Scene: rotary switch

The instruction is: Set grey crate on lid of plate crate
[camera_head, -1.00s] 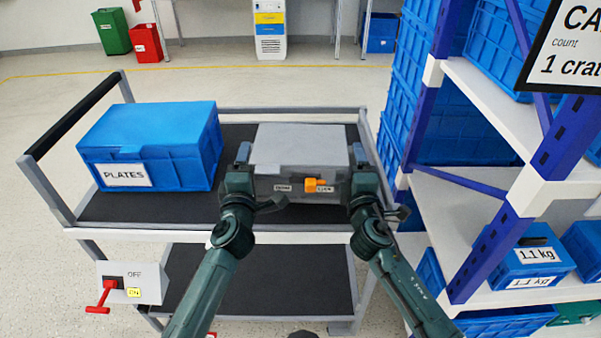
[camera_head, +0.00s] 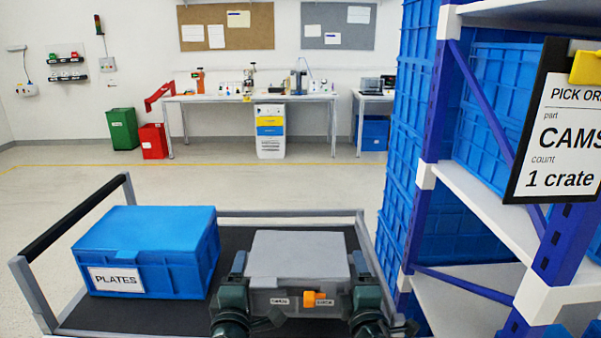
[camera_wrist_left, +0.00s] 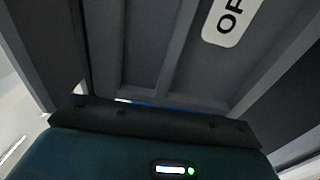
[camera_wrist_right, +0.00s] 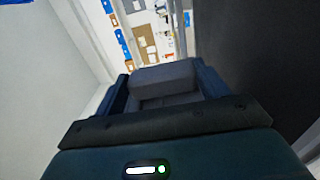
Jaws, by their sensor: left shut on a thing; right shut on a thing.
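The grey crate (camera_head: 298,252) is on the right half of the cart in the head view, with an orange latch (camera_head: 314,299) between small labels on its front. My left gripper (camera_head: 240,263) is shut on its left side and my right gripper (camera_head: 358,264) on its right side. The crate looks level; its underside is hidden, so I cannot tell whether it touches the cart. The blue plate crate (camera_head: 190,268), labelled PLATES, sits to its left with its lid (camera_head: 150,230) shut and bare. The left wrist view shows the grey crate's ribbed wall (camera_wrist_left: 150,50) close up.
The cart's dark top (camera_head: 232,238) has a raised rail (camera_head: 285,213) at the back and a black handle (camera_head: 80,222) at the left. A shelf rack (camera_head: 480,200) with blue crates stands close on the right. A pick-order board (camera_head: 560,135) hangs there.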

